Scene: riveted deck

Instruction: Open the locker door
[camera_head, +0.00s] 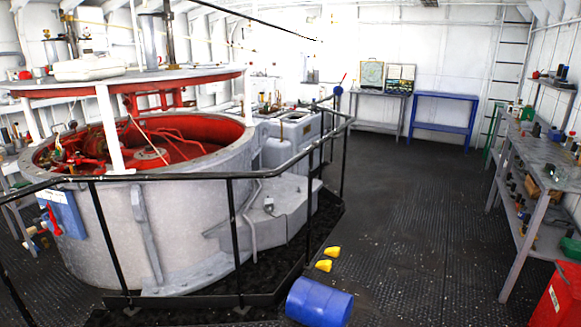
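I see no locker or locker door that I can make out for sure. A red box-like cabinet (558,298) stands at the bottom right, cut off by the picture edge. I cannot tell whether it is a locker or whether it has a door. Neither of my grippers is in view.
A black railing (231,230) fences a large round grey machine (165,235) with a red inside. A blue barrel (320,303) and two small yellow things (324,265) lie on the deck. A cluttered workbench (540,180) lines the right wall. The middle-right deck is clear.

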